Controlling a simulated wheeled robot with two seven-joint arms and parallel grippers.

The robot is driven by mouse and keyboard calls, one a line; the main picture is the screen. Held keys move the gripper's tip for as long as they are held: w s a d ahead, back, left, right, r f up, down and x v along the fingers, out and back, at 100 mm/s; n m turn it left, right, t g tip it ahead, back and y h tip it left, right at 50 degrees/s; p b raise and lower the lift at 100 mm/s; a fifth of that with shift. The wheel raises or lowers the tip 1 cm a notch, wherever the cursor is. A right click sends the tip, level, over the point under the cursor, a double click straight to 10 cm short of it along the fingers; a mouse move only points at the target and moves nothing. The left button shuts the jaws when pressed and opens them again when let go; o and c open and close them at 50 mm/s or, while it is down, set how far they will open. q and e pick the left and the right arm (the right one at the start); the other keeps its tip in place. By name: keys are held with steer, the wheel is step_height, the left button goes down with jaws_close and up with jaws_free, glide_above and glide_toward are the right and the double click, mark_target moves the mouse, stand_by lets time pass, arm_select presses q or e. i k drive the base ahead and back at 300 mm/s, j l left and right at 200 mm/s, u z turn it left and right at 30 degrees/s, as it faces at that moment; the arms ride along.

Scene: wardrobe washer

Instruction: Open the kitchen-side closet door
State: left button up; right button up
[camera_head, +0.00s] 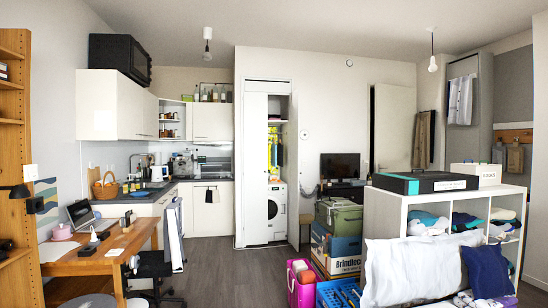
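The white closet (239,165) stands in the middle of the back wall, just right of the kitchen. Its left, kitchen-side door (256,165) is a tall plain white panel that looks shut across the left part of the opening. The right part of the closet is open. It shows a white washing machine (277,212) at the bottom and yellow items hanging above it. No handle on the door can be made out from here. Neither of my grippers is in view.
Grey floor (215,272) lies clear between me and the closet. A wooden desk (125,240) and black chair (155,272) stand left. Crates, a pink bin (301,290) and a white shelf unit (376,212) line the right. Kitchen cabinets (213,208) adjoin the closet.

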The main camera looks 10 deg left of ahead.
mark_target(255, 104)
steer(key=i+j+u, duration=0.2)
steer(key=i, duration=0.4)
steer(key=i+j+u, duration=0.2)
steer(key=i, duration=0.4)
steer(key=i+j+u, duration=0.2)
steer(key=i, duration=0.45)
steer(key=i+j, duration=0.1)
steer(key=i, duration=3.25)
steer(key=i+z, duration=0.1)
steer(key=i, duration=0.55)
steer(key=i+z, duration=0.15)
steer(key=i, duration=0.5)
steer(key=i+j+z, duration=0.1)
steer(key=i, duration=0.55)
steer(key=i+l+u, duration=0.15)
steer(key=i+l, duration=1)
steer(key=i+l+u, duration=0.2)
steer(key=l+u, duration=0.2)
steer(key=l, duration=0.7)
steer(key=l+u, duration=0.45)
steer(key=l, duration=0.65)
steer(key=i, duration=0.05)
